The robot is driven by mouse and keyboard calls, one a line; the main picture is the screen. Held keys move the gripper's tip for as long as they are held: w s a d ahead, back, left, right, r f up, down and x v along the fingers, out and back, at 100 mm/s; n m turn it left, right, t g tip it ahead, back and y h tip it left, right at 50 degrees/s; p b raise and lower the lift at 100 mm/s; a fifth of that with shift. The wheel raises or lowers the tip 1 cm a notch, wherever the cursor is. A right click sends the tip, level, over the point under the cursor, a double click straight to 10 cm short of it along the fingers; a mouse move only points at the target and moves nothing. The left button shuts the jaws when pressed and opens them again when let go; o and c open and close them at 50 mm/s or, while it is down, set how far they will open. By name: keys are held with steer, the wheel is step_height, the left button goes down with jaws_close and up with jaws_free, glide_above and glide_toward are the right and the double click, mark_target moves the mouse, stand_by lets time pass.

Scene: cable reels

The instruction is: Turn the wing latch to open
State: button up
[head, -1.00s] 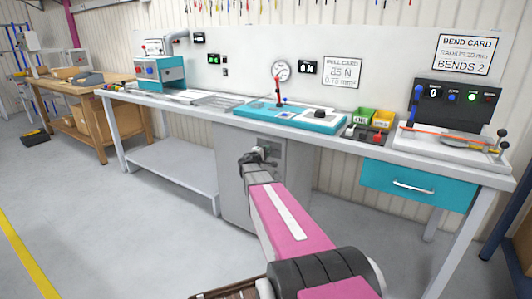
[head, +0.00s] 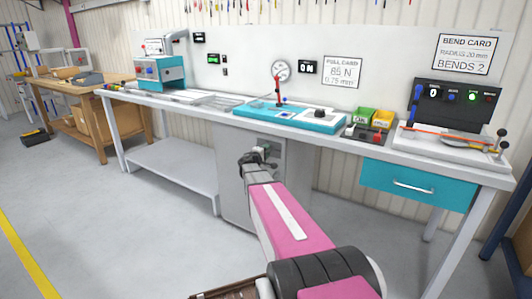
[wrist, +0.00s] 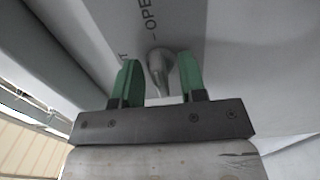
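The grey wing latch (wrist: 160,66) sits on a grey panel in the wrist view, beside a darker strip with lettering that reads "OPE" (wrist: 147,15), partly cut off. My gripper (wrist: 161,78) has green fingers, one on each side of the latch. The fingers stand apart, with a narrow gap showing beside the latch; whether either one touches it is unclear. In the head view my gripper (head: 262,158) is at the front of the grey cabinet (head: 238,185) under the bench, and my gripper and arm hide the latch there.
The long workbench (head: 205,110) runs above the cabinet, with a blue drawer (head: 415,186) at the right. A teal board (head: 320,122) and a small teal machine (head: 158,72) stand on it.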

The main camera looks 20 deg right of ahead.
steer(key=v, duration=1)
steer(key=shift+s+a, duration=0.3)
steer(key=s+a+f+m+g+y, duration=0.1)
steer(key=s+f+m+g+y, duration=0.3)
steer(key=s, duration=0.4)
steer(key=s+a+f+m+g+y, duration=0.2)
steer(key=s+f+g, duration=0.2)
steer(key=s+f, duration=0.3)
steer(key=s+a+f+m+g+y, duration=0.1)
steer(key=s+a+f+g+y, duration=0.2)
steer(key=s+a+y, duration=0.5)
steer(key=s+a, duration=0.4)
steer(key=shift+f, duration=0.3)
